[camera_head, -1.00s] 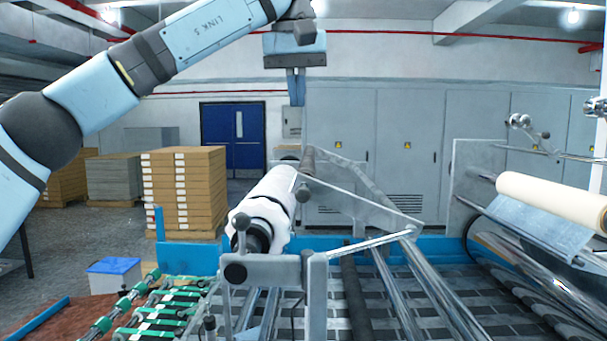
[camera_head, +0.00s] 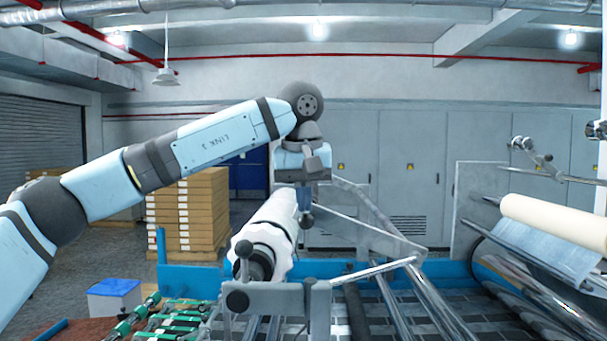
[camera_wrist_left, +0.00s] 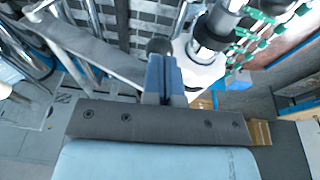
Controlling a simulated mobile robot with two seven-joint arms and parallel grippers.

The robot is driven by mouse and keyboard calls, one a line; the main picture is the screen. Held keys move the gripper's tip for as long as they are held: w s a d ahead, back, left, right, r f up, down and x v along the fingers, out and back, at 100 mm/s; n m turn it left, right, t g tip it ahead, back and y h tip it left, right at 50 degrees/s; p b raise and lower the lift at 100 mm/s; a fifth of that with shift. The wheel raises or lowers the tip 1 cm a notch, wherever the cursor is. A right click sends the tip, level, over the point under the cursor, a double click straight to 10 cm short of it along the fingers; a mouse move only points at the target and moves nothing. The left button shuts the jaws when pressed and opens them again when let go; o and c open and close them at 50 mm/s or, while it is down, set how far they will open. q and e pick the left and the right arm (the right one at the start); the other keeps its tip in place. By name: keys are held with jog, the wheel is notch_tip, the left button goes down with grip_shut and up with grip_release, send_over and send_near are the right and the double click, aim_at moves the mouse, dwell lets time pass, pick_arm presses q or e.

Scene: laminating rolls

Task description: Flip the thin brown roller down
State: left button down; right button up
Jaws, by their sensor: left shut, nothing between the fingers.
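The thin brown roller is mostly hidden behind my left gripper in the head view. A dark round knob (camera_head: 306,221), seemingly at its near end, shows just below the fingertips. A dark knob also shows just past the fingers in the left wrist view (camera_wrist_left: 160,46). A slanted metal arm (camera_head: 355,238) runs from the knob down to the right. My left gripper (camera_head: 305,204) points down with its fingers shut and empty, over or very near the knob; I cannot tell whether they touch. The closed fingers show in the wrist view (camera_wrist_left: 165,75). My right gripper is out of view.
A white roll (camera_head: 268,225) lies close left of the knob. A metal bracket (camera_head: 275,298) stands in front. Chrome rollers (camera_head: 400,300) fill the machine bed to the right. A cream roll (camera_head: 550,220) is at far right.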

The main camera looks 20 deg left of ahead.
pick_arm(q)
jog(key=shift+w+f, duration=0.1)
jog(key=shift+f, duration=0.15)
